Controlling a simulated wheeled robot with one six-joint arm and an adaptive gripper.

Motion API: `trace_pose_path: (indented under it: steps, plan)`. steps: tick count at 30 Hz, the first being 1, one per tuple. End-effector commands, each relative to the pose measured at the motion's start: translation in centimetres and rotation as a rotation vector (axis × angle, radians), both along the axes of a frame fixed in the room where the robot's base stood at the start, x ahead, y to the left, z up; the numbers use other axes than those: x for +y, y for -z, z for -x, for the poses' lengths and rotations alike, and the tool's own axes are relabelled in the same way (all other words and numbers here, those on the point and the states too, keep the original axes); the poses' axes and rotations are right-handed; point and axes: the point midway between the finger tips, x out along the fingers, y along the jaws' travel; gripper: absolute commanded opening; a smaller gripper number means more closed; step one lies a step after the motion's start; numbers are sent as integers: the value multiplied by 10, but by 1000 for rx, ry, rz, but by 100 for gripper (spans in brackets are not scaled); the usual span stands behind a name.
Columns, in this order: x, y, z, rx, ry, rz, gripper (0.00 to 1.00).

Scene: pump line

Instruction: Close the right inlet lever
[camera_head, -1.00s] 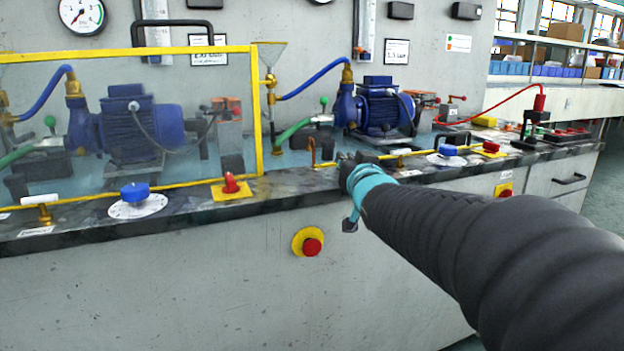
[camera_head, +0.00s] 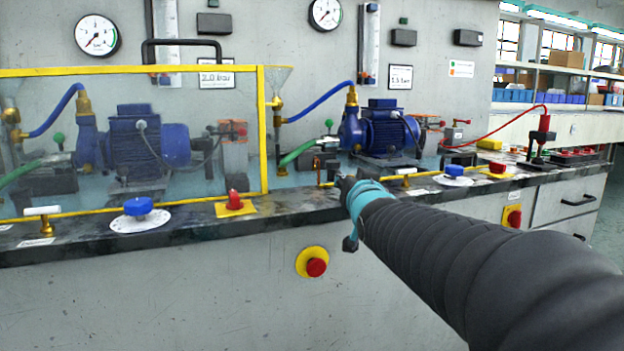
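A small lever with a green ball knob (camera_head: 328,124) stands upright where the green hose (camera_head: 297,153) meets the right blue pump (camera_head: 384,128); it looks like the right inlet lever. Its base is small and its exact angle is hard to tell. My gripper (camera_head: 343,182) is at the bench's front edge, below and slightly right of this lever and apart from it. Its dark fingers are small and partly hidden by the wrist with its teal band, so their opening is unclear. No held thing is visible.
A yellow-framed clear guard (camera_head: 262,130) stands in front of the left pump. A brass bent piece (camera_head: 319,170) rises close left of my gripper. A brass valve (camera_head: 406,172), blue knob (camera_head: 454,170) and red knob (camera_head: 497,167) line the front edge to the right.

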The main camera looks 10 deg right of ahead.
Motion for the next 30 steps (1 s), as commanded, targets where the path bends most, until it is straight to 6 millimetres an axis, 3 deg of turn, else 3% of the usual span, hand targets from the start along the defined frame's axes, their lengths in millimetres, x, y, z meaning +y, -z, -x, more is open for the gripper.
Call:
trace_pose_path:
  steps: [8, 21, 30]
  plan:
    - [1, -1, 14, -1, 0, 0, 36]
    - [10, -1, 85, -3, -2, 1, 36]
    - [14, 0, 113, -1, -4, 0, 36]
